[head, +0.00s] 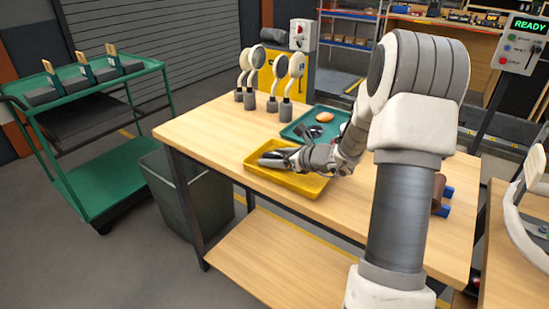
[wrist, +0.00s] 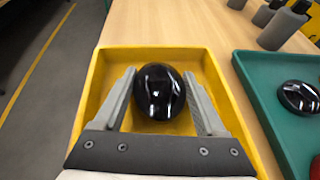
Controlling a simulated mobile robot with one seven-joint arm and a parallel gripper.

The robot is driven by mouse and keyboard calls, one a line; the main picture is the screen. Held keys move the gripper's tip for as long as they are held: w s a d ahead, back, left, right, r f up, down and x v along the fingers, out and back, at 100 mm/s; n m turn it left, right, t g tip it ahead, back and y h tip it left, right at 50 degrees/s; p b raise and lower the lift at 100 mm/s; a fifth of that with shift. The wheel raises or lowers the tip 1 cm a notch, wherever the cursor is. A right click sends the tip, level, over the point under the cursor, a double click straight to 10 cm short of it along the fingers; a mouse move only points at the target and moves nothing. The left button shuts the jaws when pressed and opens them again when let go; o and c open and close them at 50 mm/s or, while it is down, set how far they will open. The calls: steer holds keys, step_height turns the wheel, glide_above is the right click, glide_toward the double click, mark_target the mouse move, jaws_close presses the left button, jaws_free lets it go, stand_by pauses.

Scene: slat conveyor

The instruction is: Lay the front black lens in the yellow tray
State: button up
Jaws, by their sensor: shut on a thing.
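A glossy black lens (wrist: 160,92) is between the two fingers of my gripper (wrist: 160,100) in the wrist view. My gripper is shut on it, with a finger at its left and right sides. The lens is over the inside of the yellow tray (wrist: 150,53); I cannot tell whether it touches the floor of the tray. In the head view the yellow tray (head: 290,183) lies on the wooden table, and my gripper (head: 272,158) reaches in from the right. The lens there is partly hidden by the fingers.
A teal tray (wrist: 262,92) beside the yellow tray holds another black lens (wrist: 300,96) and a red thing (wrist: 316,166). Several round-headed stands (head: 270,82) are at the table's back. A grey bin (head: 188,190) stands left of the table. A green cart (head: 90,140) is farther left.

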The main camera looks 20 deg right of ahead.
steer(key=shift+s+f, duration=0.1)
steer(key=shift+f, duration=0.3)
steer(key=o, duration=0.9)
steer(key=shift+c, duration=0.2)
steer(key=o, duration=0.4)
steer(key=shift+f, duration=0.15)
steer(key=shift+c, duration=0.2)
steer(key=shift+s+f, duration=0.1)
steer(key=shift+a+r+p, duration=0.1)
steer(key=shift+r+p, duration=0.5)
steer(key=shift+r, duration=0.1)
steer(key=v, duration=0.4)
steer(key=p+v, duration=0.1)
steer(key=v, duration=0.7)
steer(key=shift+r, duration=0.3)
steer(key=shift+w, duration=0.25)
